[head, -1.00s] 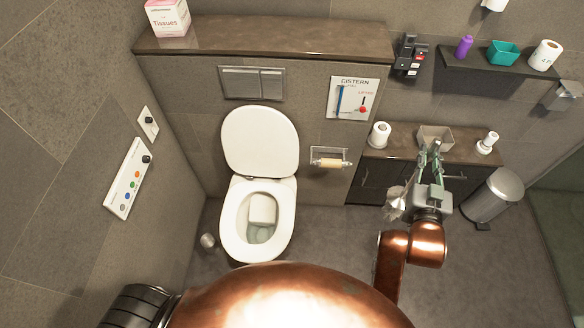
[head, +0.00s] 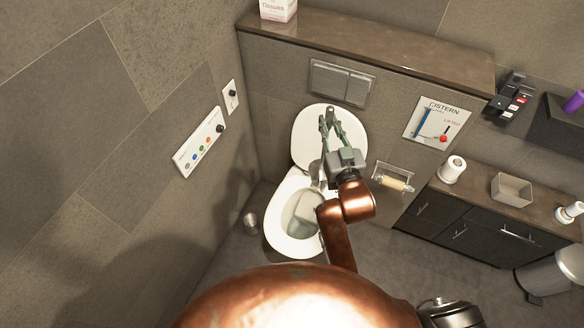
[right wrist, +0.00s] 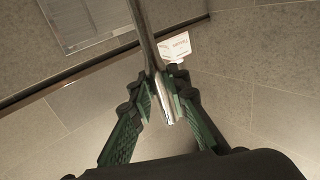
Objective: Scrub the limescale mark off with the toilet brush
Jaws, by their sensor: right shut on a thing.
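The toilet (head: 275,222) stands against the back wall with its lid (head: 303,135) up and its bowl open. A pale patch (head: 306,207) shows inside the bowl; I cannot tell whether it is the limescale mark. My right gripper (head: 328,112) is in front of the raised lid, above the back of the bowl. In the right wrist view its green fingers are shut on the toilet brush's shiny metal handle (right wrist: 147,45). A greyish shape (head: 316,172) beside the gripper looks like the brush head, partly hidden. My left gripper is out of view.
A small metal container (head: 250,221) stands on the floor left of the toilet. A paper holder (head: 394,180) is on the wall to the right. A low cabinet (head: 455,226) and a bin (head: 548,272) stand further right. A ledge (head: 400,50) runs above.

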